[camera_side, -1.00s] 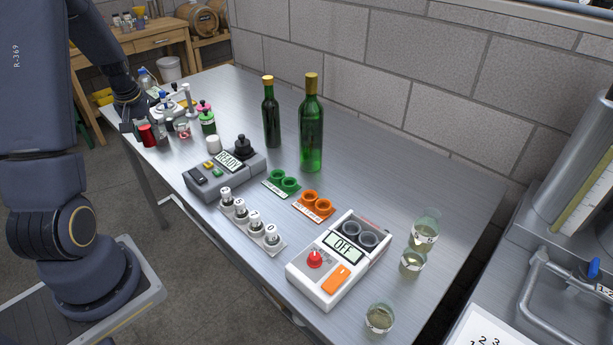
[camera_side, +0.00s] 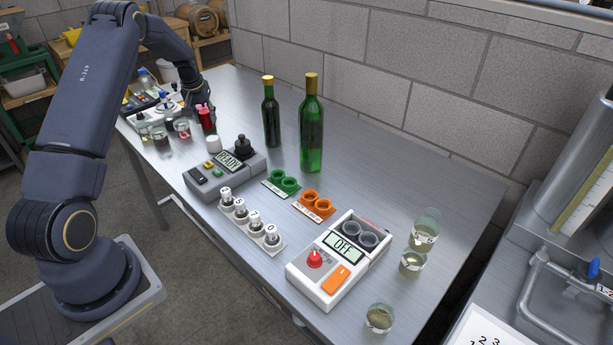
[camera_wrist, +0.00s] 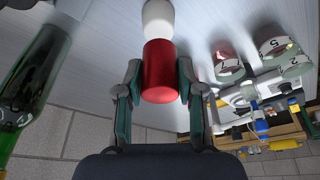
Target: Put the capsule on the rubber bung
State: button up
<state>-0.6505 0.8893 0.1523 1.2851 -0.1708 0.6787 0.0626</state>
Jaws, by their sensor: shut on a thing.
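My gripper (camera_wrist: 160,76) is shut on the red capsule (camera_wrist: 161,72), a smooth cylinder gripped from both sides. In the side view my gripper (camera_side: 203,112) holds the capsule (camera_side: 207,121) above the back part of the steel table. A short white cylinder (camera_side: 214,144), probably the rubber bung, stands on the table just in front and slightly right of the capsule. In the wrist view the white piece (camera_wrist: 158,17) lies directly past the capsule's far end. I cannot tell whether they touch; in the side view they look apart.
Two green bottles (camera_side: 311,130) (camera_side: 269,115) stand right of my gripper. The grey READY device (camera_side: 225,168) stands in front of the white cylinder. Beakers (camera_side: 182,128) and a bench scale stand to the left. A white OFF device (camera_side: 340,262) is at the front.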

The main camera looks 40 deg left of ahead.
jog(key=shift+w+a+f, duration=0.25)
jog(key=shift+w+f, duration=0.05)
jog(key=shift+f, duration=0.15)
jog(key=shift+w+a+f, duration=0.2)
jog(key=shift+w+f, duration=0.1)
jog(key=shift+f, duration=1.75)
jog(key=shift+f, duration=0.15)
jog(key=o, duration=0.6)
jog(key=shift+o, duration=0.2)
